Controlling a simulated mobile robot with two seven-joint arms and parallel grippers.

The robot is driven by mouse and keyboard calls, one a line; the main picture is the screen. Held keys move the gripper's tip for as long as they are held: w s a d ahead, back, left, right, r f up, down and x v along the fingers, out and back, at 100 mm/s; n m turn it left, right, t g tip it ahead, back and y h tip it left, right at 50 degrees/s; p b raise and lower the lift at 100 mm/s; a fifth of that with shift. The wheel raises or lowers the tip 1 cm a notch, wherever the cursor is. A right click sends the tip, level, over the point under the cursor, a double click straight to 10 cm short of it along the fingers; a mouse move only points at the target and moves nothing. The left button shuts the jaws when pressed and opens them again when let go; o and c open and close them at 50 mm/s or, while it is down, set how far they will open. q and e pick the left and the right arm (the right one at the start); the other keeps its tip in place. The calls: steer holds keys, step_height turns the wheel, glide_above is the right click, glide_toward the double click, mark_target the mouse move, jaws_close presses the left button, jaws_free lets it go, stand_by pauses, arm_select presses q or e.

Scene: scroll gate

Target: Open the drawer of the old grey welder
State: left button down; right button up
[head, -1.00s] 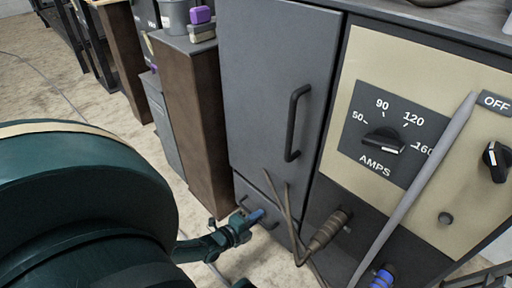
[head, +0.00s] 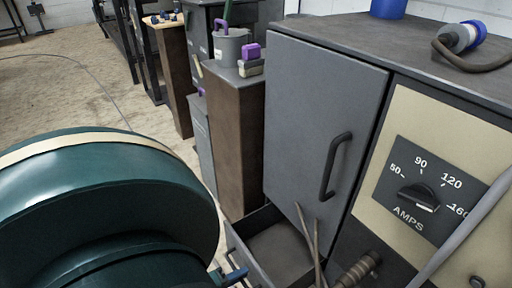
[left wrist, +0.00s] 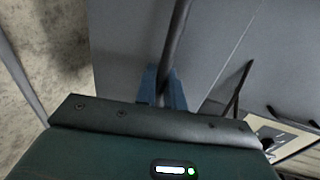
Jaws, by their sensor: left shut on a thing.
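The grey welder (head: 310,110) stands at the right, with a beige panel, an amps dial and a tall door. Its low drawer (head: 280,250) stands pulled out below that door, and I see into it; it looks empty. My left gripper (head: 235,275) is at the drawer's front, at the bottom of the head view, mostly cut off or behind my arm. In the left wrist view its blue fingers (left wrist: 163,92) are shut on the dark bar handle (left wrist: 176,45) of the drawer. My right gripper is not in view.
Thin rods (head: 312,240) and a cable fitting (head: 358,268) hang in front of the welder near the drawer. A brown cabinet (head: 235,150) stands close to its left. A blue plug (head: 463,37) lies on top.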

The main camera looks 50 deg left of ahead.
arm_select(q)
steer(key=shift+f+v, duration=0.25)
steer(key=shift+v, duration=0.9)
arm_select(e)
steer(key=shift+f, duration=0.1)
arm_select(q)
steer(key=c, duration=1.8)
jaws_free()
steer(key=shift+c, duration=0.2)
steer(key=shift+s, duration=0.1)
